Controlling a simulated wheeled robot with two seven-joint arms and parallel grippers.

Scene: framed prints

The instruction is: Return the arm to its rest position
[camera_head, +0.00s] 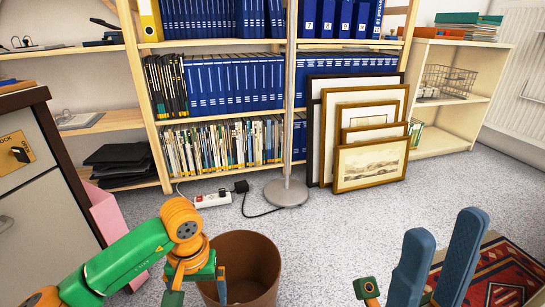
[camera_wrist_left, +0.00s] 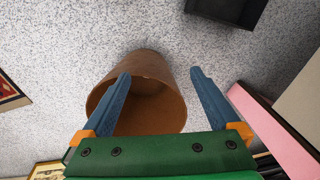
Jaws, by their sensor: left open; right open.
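My left gripper (camera_head: 196,290) is at the lower left of the head view, in front of a brown bin (camera_head: 250,262) and partly covering it. In the left wrist view my left gripper (camera_wrist_left: 158,74) is open with nothing between its blue fingers, and the bin (camera_wrist_left: 165,68) lies beyond them. My right gripper (camera_head: 444,225) is at the lower right of the head view, its two blue fingers spread apart and empty. Several framed prints (camera_head: 371,164) lean in a stack against the shelves, clear of both grippers.
A lamp base (camera_head: 286,193) and a power strip (camera_head: 213,199) stand on the grey floor before the bookshelves. A patterned rug (camera_head: 500,270) lies at the lower right. A cabinet (camera_head: 45,225) is at the left, with a pink board (camera_head: 108,218) beside it.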

